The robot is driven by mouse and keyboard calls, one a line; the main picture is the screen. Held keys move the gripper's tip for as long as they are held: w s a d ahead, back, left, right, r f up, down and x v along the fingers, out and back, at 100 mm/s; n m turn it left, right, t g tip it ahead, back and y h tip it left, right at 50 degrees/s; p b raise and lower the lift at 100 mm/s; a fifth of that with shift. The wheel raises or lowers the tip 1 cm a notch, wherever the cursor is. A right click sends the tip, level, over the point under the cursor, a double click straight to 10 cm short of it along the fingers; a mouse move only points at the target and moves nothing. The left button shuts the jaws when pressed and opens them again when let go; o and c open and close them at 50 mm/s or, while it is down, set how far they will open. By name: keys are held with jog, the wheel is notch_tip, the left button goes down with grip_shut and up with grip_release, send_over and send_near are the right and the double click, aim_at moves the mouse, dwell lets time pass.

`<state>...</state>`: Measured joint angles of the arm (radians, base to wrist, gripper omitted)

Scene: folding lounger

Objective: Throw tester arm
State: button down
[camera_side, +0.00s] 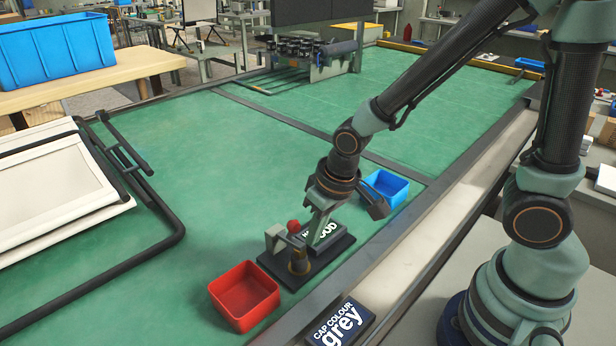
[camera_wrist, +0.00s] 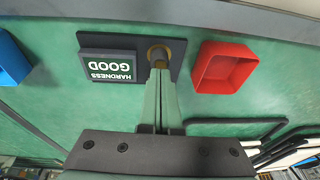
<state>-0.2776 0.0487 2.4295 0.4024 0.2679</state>
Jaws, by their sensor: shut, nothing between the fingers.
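The tester (camera_side: 330,254) stands on the green bench as a black base with a brass post (camera_side: 299,263), a grey arm piece (camera_side: 275,238) and a red knob (camera_side: 293,226). Its display (camera_wrist: 110,67) reads "HARDNESS GOOD" and shows partly in the side view. My gripper (camera_side: 314,232) is over the tester, beside the red knob. In the wrist view my gripper (camera_wrist: 158,80) has its fingers together, tips close to the brass post (camera_wrist: 157,54). It holds nothing. I cannot tell whether it touches the knob or arm piece, and the wrist view hides that part.
A red bin (camera_side: 244,296) stands left of the tester and a blue bin (camera_side: 385,188) behind it to the right. A sign (camera_side: 341,322) reads "CAP COLOUR grey". A lounger frame (camera_side: 70,195) with white panels lies at left. Bench between is clear.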

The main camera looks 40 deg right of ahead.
jog(key=a+v, duration=0.1)
jog(key=v, duration=0.9)
jog(key=s+d+r+t, duration=0.1)
jog(key=d+r+t, duration=0.1)
jog(key=d+r, duration=0.4)
jog(key=d, duration=0.3)
jog(key=shift+s+d+r+t+h, duration=0.15)
jog(key=shift+s+d+t+h, duration=0.15)
jog(key=shift+t+h, duration=0.1)
